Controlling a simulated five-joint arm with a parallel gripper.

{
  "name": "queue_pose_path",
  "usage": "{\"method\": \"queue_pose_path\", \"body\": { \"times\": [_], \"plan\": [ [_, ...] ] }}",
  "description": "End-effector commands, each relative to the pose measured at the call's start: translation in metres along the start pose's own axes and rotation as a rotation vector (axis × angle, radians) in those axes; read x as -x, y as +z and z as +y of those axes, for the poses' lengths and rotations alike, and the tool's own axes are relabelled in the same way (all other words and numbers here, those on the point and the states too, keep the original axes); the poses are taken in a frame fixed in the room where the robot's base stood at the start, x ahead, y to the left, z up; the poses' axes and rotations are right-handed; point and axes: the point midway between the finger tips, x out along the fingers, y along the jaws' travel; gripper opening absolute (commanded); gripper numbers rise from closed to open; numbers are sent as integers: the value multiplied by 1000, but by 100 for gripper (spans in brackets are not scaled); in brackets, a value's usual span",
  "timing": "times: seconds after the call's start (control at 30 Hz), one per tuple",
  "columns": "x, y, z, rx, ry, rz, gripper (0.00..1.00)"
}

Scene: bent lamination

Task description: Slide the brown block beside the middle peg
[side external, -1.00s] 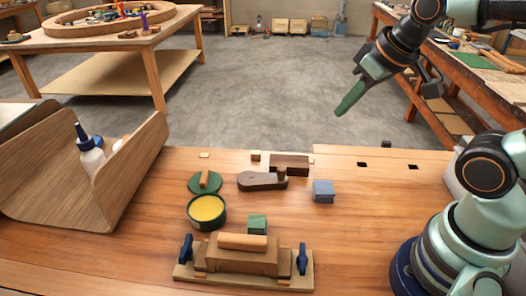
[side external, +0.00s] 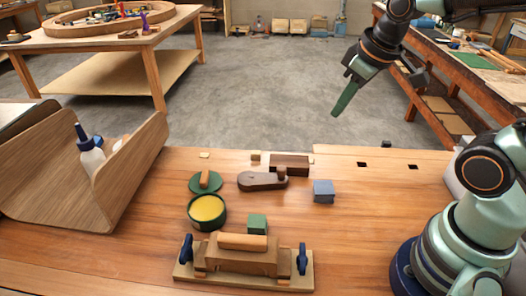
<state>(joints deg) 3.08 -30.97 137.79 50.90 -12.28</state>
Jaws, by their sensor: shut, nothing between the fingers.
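A dark brown block (side external: 291,161) lies on the bench near its far edge, right behind a dark brown rounded piece (side external: 258,181) with a small knob on its right end. Which of these the task means is not certain. A small pale wooden peg-like piece (side external: 255,156) stands just left of the block. Another pale piece (side external: 204,155) is farther left. I cannot tell which is the middle peg. My gripper (side external: 336,113) is shut and empty, its green fingers pointing down in the air, above and right of the block in the picture, touching nothing.
A blue-grey block (side external: 323,191), a green lid (side external: 205,182), a yellow-filled tin (side external: 207,210) and a green cube (side external: 257,223) stand nearby. A wooden clamped form (side external: 243,264) is in front. A curved wooden holder (side external: 140,165) stands left. The bench's right middle is clear.

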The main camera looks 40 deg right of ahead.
Motion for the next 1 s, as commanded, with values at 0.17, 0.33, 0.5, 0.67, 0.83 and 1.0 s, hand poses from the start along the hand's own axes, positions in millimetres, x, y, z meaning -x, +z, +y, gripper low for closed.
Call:
{"method": "queue_pose_path", "body": {
  "times": [0.17, 0.33, 0.5, 0.67, 0.83, 1.0],
  "plan": [
    [-35, -6, 23, 177, -21, -124, 0],
    [-73, -5, 45, 348, -72, -226, 0],
    [-110, 3, 63, 494, -138, -301, 0],
    [-131, 10, 72, 578, -183, -335, 0],
    [-141, 14, 75, 607, -199, -344, 0],
    [-160, 22, 73, 607, -201, -347, 0]
  ]
}}
